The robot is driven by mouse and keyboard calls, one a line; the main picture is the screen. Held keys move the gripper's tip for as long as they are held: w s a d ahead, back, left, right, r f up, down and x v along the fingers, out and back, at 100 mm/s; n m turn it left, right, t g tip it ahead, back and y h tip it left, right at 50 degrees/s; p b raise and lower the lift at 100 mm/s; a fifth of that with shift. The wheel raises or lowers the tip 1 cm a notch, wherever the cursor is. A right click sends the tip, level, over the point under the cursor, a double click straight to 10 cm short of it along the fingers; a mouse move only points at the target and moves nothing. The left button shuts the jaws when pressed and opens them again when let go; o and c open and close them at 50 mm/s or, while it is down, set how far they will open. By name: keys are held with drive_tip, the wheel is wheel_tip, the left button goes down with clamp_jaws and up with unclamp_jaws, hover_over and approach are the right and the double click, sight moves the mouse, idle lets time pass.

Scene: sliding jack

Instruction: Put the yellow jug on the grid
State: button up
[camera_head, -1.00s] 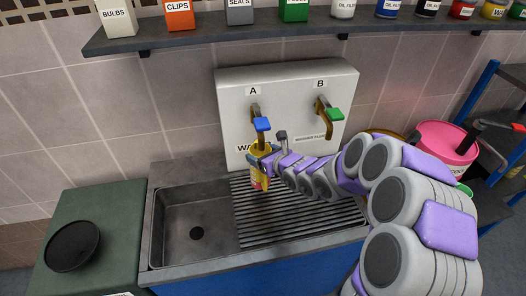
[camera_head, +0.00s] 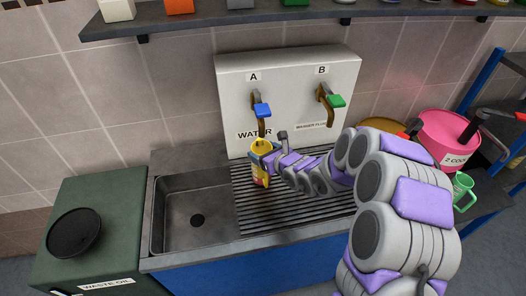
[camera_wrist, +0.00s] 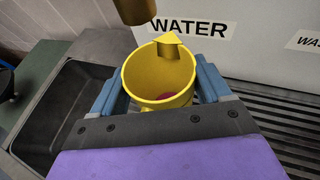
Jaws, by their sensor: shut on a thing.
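The yellow jug (camera_head: 259,163) is at the left end of the grid, below tap A in the head view. In the wrist view the jug (camera_wrist: 160,73) is upright, with its spout toward the wall and something pink inside at the bottom. My gripper (camera_head: 263,160) is shut on the jug; its blue fingers (camera_wrist: 167,84) press on both sides. The grid (camera_head: 300,200) is the ribbed drain area right of the sink basin. The jug's base looks on or just above the grid; I cannot tell if it touches.
Tap A (camera_head: 261,110) has a blue handle and its spout is close above the jug. Tap B (camera_head: 330,100) has a green handle. The sink basin (camera_head: 195,215) is empty. A pink bucket (camera_head: 448,140) and a green mug (camera_head: 463,190) stand at the right.

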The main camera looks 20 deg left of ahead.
drive_tip(key=shift+f+b, duration=0.4)
drive_tip(key=shift+f, duration=0.05)
drive_tip(key=o, duration=1.8)
drive_tip(key=shift+c, duration=0.2)
drive_tip(key=shift+d, duration=0.1)
drive_tip(key=v, duration=1.7)
drive_tip(key=shift+s, duration=0.15)
